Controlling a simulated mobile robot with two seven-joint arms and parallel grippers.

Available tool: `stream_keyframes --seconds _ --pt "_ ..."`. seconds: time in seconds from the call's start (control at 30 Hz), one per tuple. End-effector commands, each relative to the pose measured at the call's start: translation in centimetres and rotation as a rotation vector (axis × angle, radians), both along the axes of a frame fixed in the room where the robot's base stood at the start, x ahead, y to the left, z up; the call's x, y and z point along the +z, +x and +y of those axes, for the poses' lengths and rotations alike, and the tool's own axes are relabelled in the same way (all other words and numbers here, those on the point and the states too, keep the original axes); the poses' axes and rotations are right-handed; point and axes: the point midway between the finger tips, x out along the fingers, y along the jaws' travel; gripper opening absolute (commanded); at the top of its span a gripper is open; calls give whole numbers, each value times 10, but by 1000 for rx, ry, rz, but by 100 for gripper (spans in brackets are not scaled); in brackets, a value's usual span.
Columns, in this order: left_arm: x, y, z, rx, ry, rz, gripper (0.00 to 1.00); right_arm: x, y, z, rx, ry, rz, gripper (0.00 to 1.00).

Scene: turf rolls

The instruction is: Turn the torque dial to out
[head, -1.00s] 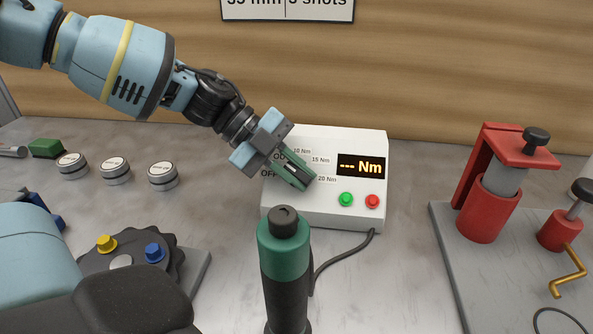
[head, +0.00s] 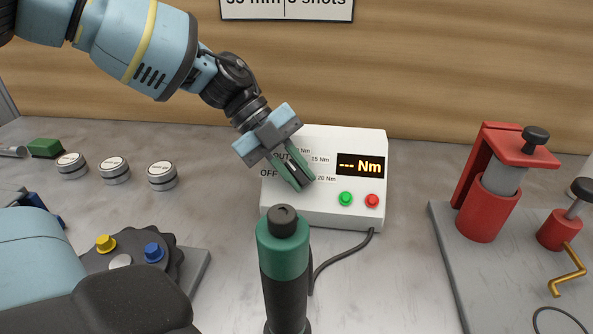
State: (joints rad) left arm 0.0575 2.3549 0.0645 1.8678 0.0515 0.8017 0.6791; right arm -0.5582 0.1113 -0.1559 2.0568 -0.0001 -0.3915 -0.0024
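The white torque controller box (head: 325,213) stands on the bench against the wood wall. Its display (head: 360,165) reads "--- Nm". Labels OUT, OFF, 15 Nm and 20 Nm show around the dial's place, and one more label is partly covered. My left gripper (head: 303,184) is at the box's left half, its green fingers pointing down and right over the dial area. The fingers hide the dial, so I cannot see its pointer or whether they grip it. My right gripper is not in view.
A green and black cylindrical tool (head: 284,255) stands upright in front of the box, with a cable (head: 340,245) beside it. A red press (head: 490,190) on a grey plate is at right. Several round tins (head: 114,170) and a dark knobbed fixture (head: 130,255) are at left.

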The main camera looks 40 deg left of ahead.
Motion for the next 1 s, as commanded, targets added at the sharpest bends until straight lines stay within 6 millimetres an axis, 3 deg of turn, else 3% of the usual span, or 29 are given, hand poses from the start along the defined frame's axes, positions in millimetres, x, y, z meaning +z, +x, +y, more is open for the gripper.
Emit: stream_keyframes --seconds 0.03,0.13,0.47,1.0 --pt "0 0 0 1 -1 -1 24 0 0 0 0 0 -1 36" --pt "0 0 0 1 -1 -1 36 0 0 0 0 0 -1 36" --pt "3 0 2 1 -1 -3 36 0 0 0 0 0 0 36" --pt "53 -10 49 2 -1 -2 36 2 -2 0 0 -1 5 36"
